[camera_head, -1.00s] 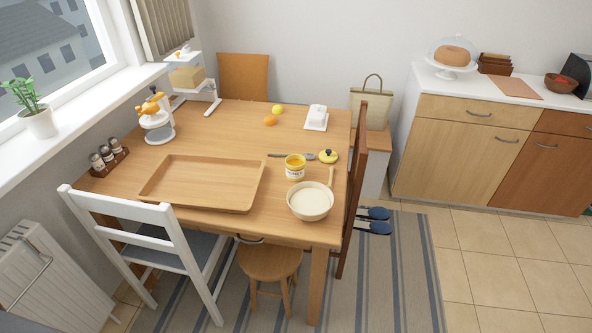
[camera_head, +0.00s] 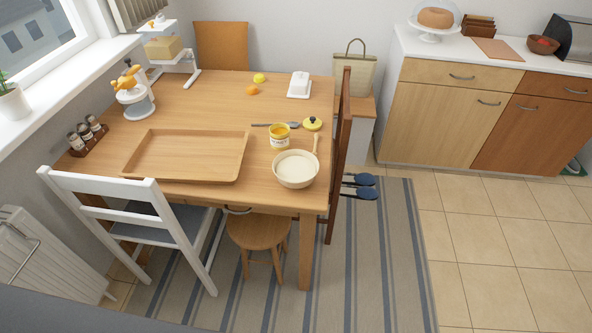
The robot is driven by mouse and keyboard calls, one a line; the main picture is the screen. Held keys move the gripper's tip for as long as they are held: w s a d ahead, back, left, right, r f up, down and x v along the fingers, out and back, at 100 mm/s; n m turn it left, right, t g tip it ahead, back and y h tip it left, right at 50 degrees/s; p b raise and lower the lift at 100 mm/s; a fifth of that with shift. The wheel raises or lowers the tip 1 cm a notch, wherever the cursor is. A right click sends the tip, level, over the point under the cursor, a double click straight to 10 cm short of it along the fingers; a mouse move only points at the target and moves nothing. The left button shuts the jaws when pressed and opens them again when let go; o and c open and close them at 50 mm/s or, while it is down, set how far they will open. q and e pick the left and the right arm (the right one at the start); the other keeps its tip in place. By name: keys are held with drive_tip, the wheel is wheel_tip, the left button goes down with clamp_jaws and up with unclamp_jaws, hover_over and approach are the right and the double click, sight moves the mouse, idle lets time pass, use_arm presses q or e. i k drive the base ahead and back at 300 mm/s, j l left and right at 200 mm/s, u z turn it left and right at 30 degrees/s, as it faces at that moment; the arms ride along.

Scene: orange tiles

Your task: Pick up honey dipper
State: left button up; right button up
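I cannot make out a honey dipper for certain. A yellow jar with a white label (camera_head: 279,137) stands on the wooden table, open at the top. A round yellow lid with a dark knob (camera_head: 312,124) lies right of it. A spoon-like utensil (camera_head: 274,125) lies behind the jar. A cream bowl or pan (camera_head: 296,169) stands in front, with a wooden stick or handle (camera_head: 316,146) at its back right; I cannot tell which. Neither of my grippers is in view.
A large wooden tray (camera_head: 187,178) covers the table's front left. A white chair (camera_head: 100,184), a stool (camera_head: 257,232) and a brown chair (camera_head: 340,150) stand close around the table. Dark blue items (camera_head: 361,193) are beside the brown chair. Tiled floor at the right is clear.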

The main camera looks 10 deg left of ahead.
sight(316, 136)
drive_tip(key=i+l+u, duration=0.2)
drive_tip(key=i+l, duration=0.15)
drive_tip(key=l, duration=0.25)
drive_tip(key=i+l+u, duration=0.15)
drive_tip(key=l, duration=0.2)
drive_tip(key=i+l+u, duration=0.2)
drive_tip(key=l, duration=0.5)
drive_tip(key=i+l+u, duration=0.1)
drive_tip(key=i+l, duration=0.15)
drive_tip(key=l, duration=0.1)
